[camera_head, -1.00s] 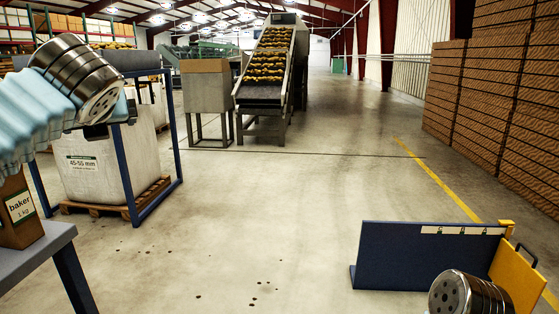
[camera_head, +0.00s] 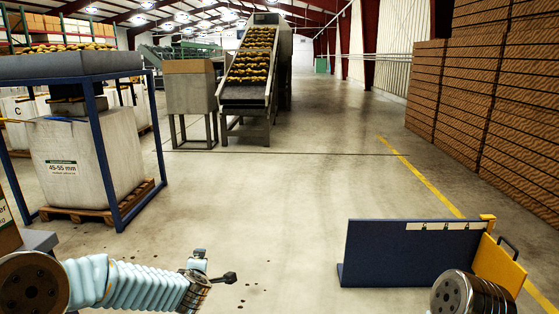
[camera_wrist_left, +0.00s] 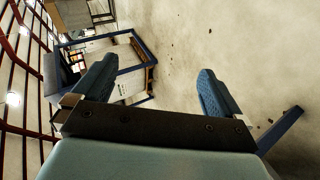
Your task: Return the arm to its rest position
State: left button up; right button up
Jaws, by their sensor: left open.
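My left arm (camera_head: 130,285) crosses the lower left of the head view in its pale blue sleeve, low over the floor. My left gripper (camera_head: 214,268) is at its end, pointing forward and to the right. In the left wrist view the same gripper (camera_wrist_left: 154,88) has its two blue fingers well apart with nothing between them. Only a metal joint of my right arm (camera_head: 468,294) shows at the bottom right; its gripper is out of view.
A white sack (camera_head: 85,168) labelled 45-55 mm sits on a pallet (camera_head: 92,213) inside a blue frame (camera_head: 101,160). A dark blue panel (camera_head: 405,258) with a yellow end (camera_head: 499,262) stands at the right. A potato conveyor (camera_head: 245,95) is farther back. The middle floor is clear.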

pick_arm(q)
jog(key=s+d+f+m+g+h, duration=0.1)
jog(key=s+d+f+m+h, duration=0.2)
jog(key=f, duration=0.4)
jog(key=s+d+f+m+g, duration=0.2)
jog(key=s+f+m, duration=0.15)
jog(key=f, duration=0.35)
jog(key=s+d+f+m+g+h, duration=0.1)
jog(key=s+d+f+m+g, duration=0.1)
jog(key=s+f, duration=0.3)
jog(key=s+d+f+m+g+h, duration=0.1)
jog(key=s+d+f+m+g, duration=0.1)
jog(key=s, duration=1)
jog(key=s+d+f+m+g+h, duration=0.2)
jog(key=s+f+m+g, duration=0.1)
jog(key=s+f+m, duration=0.2)
jog(key=s+f, duration=0.2)
jog(key=s, duration=0.2)
jog(key=shift+f+g, duration=0.3)
jog(key=shift+f, duration=0.05)
